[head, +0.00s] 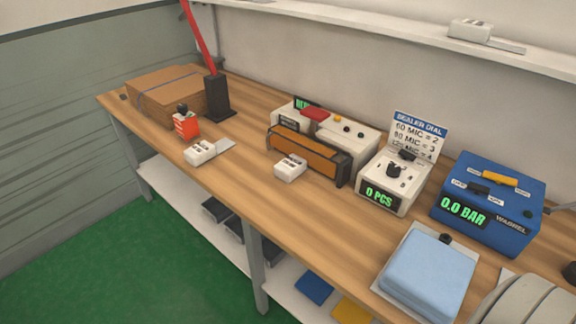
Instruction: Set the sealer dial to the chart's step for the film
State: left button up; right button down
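A chart card (418,136) headed SEALER DIAL stands upright on the bench. Its top line reads 60 MIC = 2; the lower lines are small and partly covered, and seem to end in 3 and 4. In front of it is a cream unit (372,207) with a black knob (393,170) and a green 0 PCS display. Left of it is a long cream machine (356,141) with an orange-brown front, a red block on top and small coloured buttons. I cannot tell a dial setting, or any film thickness label. Neither gripper is in view.
A blue box (517,196) shows 0.0 BAR. A light blue folded pad (428,273) lies on a pale tray. Small white blocks (290,167) sit near the bench's front edge. A cardboard box (165,92) and a black stand (217,98) with a red pole are at left.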

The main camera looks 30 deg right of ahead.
aim_at(394, 170)
jog(key=z, duration=1.7)
